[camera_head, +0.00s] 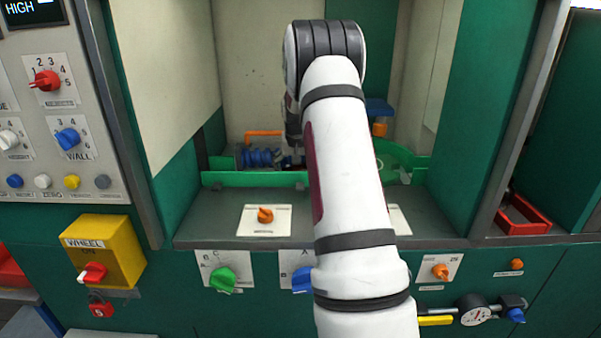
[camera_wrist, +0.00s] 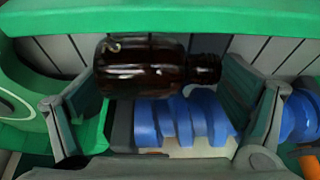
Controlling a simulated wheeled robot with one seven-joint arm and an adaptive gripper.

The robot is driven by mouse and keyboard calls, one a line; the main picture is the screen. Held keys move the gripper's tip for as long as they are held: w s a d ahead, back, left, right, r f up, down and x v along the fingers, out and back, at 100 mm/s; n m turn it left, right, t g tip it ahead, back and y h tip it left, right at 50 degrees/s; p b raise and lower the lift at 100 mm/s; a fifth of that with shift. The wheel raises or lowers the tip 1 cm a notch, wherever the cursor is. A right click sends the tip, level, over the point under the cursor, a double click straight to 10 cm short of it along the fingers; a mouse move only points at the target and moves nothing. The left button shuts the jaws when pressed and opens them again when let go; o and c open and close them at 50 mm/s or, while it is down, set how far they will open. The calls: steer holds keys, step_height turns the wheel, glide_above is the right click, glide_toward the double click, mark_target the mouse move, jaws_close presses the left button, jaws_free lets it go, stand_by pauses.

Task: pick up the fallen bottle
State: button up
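The fallen bottle (camera_wrist: 150,70) is dark brown glass and lies on its side in the wrist view, with its neck pointing right. My gripper (camera_wrist: 165,108) is open, with one finger at the left and one at the right of the view. The bottle spans most of the gap between the fingers, base towards the left one and neck close to the right one. Whether either finger touches it I cannot tell. In the head view my arm hides the bottle and most of the gripper.
A blue screw-shaped part (camera_wrist: 185,122) lies close to the bottle; it also shows in the head view (camera_head: 258,157). A green rail (camera_head: 252,180) runs along the recess front. A green rounded part (camera_head: 398,160) stands at right. Walls enclose the recess on both sides.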

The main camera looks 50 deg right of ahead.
steer(key=c, duration=0.6)
steer(key=shift+o, duration=0.2)
steer(key=shift+r, duration=0.1)
